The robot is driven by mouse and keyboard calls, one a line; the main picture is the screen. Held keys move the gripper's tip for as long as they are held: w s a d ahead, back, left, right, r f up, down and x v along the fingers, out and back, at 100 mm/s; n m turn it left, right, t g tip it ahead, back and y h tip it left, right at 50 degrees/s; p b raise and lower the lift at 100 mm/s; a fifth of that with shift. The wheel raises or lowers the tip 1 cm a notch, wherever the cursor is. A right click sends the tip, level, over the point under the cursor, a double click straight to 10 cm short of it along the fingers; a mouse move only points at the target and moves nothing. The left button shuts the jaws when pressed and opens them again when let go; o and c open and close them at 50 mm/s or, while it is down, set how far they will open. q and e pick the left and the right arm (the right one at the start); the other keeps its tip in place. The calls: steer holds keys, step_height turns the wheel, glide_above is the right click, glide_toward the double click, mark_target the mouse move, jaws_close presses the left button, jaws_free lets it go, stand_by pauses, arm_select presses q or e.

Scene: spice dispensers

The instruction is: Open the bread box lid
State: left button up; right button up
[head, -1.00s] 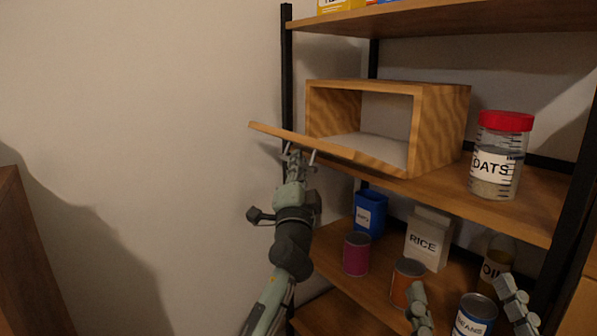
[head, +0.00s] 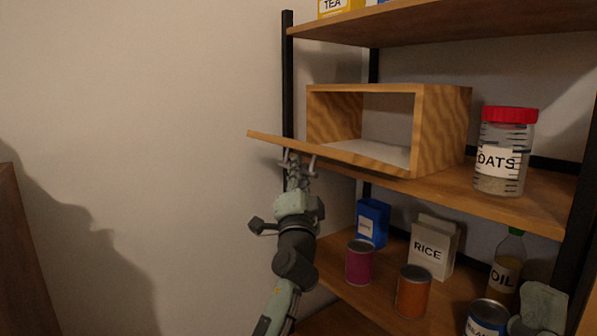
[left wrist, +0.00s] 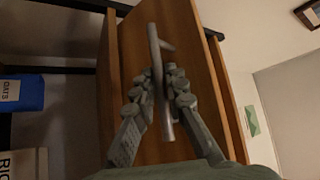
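The wooden bread box (head: 440,130) stands on the middle shelf with its front open. Its lid (head: 340,152) is tipped down and out from the lower front edge, close to flat. My left gripper (head: 298,165) is under the lid at its outer side. In the left wrist view, the fingers of my left gripper (left wrist: 165,88) are closed around the metal handle (left wrist: 154,45) on the lid's face (left wrist: 190,60). A pale green part of my right arm shows at the lower right of the head view; its fingertips cannot be made out.
A red-capped oats jar (head: 502,150) stands right of the box. The shelf below holds a blue box (head: 372,222), a rice box (head: 433,247), cans (head: 360,262) and an oil bottle (head: 505,270). A black post (head: 288,70) stands at left; space left of it is free to the wall.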

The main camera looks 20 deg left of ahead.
arm_select(q)
steer(key=shift+s, duration=0.1)
steer(key=v, duration=0.7)
steer(key=shift+s+f, duration=0.1)
steer(key=shift+s, duration=0.1)
stand_by(0.3)
